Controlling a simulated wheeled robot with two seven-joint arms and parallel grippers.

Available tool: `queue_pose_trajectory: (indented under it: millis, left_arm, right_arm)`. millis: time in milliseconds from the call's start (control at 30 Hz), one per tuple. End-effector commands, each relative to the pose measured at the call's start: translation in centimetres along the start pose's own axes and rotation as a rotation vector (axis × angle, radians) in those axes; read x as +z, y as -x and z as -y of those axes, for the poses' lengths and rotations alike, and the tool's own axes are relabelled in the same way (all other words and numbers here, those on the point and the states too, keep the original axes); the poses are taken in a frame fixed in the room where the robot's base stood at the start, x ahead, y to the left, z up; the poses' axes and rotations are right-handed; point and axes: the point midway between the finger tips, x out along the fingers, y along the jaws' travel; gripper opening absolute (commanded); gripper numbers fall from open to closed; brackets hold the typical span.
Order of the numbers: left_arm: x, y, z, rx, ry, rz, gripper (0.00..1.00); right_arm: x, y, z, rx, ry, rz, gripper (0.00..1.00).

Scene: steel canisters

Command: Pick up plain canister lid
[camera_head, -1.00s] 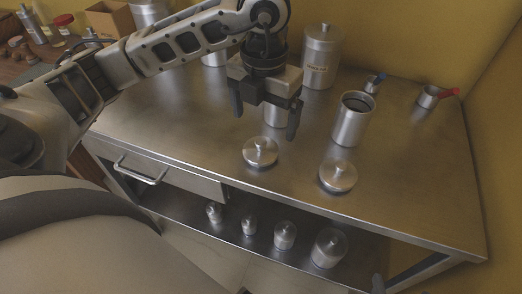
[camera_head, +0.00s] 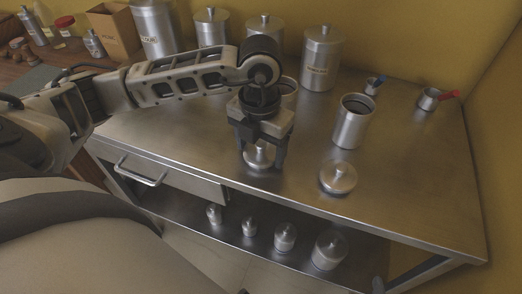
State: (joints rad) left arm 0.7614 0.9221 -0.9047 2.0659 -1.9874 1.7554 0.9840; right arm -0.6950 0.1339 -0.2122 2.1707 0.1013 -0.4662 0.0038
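Two round steel lids with knobs lie on the steel table. One lid (camera_head: 259,158) is under my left gripper (camera_head: 262,160), and its knob shows between the fingers. The other lid (camera_head: 338,178) lies to the right, in the clear. I cannot tell from their surfaces which one is the plain canister's. My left gripper points down with its fingers apart, on either side of the nearer lid. Contact with the lid cannot be made out. An open canister without a visible label (camera_head: 352,121) stands behind the right lid. Another canister (camera_head: 289,88) is partly hidden behind my gripper. My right gripper is out of view.
Several lidded canisters, one labelled (camera_head: 320,60), stand along the back of the steel table (camera_head: 420,180). Two small cups with blue (camera_head: 374,85) and red (camera_head: 430,98) handles stand at the right. Small lidded pots (camera_head: 284,237) sit on the lower shelf. The table's right front is clear.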

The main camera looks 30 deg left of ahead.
Motion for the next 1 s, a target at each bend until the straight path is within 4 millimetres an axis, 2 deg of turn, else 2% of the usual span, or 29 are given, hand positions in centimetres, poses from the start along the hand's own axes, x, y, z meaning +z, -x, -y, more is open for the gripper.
queue_pose_trajectory:
  millis: [33,100,400,567,733,867,1000]
  left_arm:
    - [0.0,0.0,0.0,0.000,0.000,0.000,0.58]
    - [0.0,0.0,0.0,0.000,0.000,0.000,0.43]
    - [0.0,0.1,0.0,0.000,0.000,0.001,0.43]
    - [0.1,1.0,0.0,0.000,0.000,0.002,0.43]
    - [0.1,3.5,0.0,-0.001,-0.001,0.005,0.43]
    - [-2.0,6.1,1.2,-0.003,-0.007,0.007,0.43]
    - [-4.8,9.8,2.6,-0.002,-0.010,0.010,0.43]
  right_arm:
    - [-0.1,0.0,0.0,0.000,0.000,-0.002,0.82]
    - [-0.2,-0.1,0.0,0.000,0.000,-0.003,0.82]
    - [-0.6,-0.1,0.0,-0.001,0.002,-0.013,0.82]
    - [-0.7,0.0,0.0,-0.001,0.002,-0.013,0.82]
    - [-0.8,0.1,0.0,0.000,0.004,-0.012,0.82]
    - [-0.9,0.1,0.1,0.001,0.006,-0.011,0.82]
    - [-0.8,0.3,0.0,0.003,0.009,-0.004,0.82]
